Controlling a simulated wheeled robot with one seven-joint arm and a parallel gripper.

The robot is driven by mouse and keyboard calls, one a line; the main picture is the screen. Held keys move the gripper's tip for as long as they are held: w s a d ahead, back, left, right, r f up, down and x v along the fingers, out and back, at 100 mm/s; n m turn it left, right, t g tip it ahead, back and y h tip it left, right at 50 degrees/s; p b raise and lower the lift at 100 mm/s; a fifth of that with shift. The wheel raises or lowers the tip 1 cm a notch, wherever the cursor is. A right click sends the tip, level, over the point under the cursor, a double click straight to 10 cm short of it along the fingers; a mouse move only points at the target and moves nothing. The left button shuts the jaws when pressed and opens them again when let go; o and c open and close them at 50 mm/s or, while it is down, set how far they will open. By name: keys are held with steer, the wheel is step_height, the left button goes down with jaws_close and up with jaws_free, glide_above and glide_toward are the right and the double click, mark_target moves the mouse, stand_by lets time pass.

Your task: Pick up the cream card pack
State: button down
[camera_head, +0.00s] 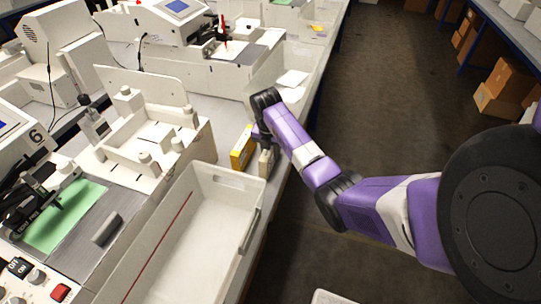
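A small cream pack (265,163) stands upright on the bench near its right edge, just beyond the white bin. My purple and black arm reaches in from the right, and my gripper (263,146) points down directly over the cream pack, at or very near its top. The fingers are small and partly hidden by my wrist, so I cannot tell whether they are apart or closed on the pack. A yellow box (242,149) stands close to the left of the cream pack and my gripper.
A long white bin (190,235) lies in front of the packs. A white machine (150,135) stands to the left, and a plotter with a green sheet (65,217) is at lower left. The floor (400,90) right of the bench is clear.

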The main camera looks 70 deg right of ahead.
step_height(320, 180, up, 19)
steer(key=p, duration=0.5)
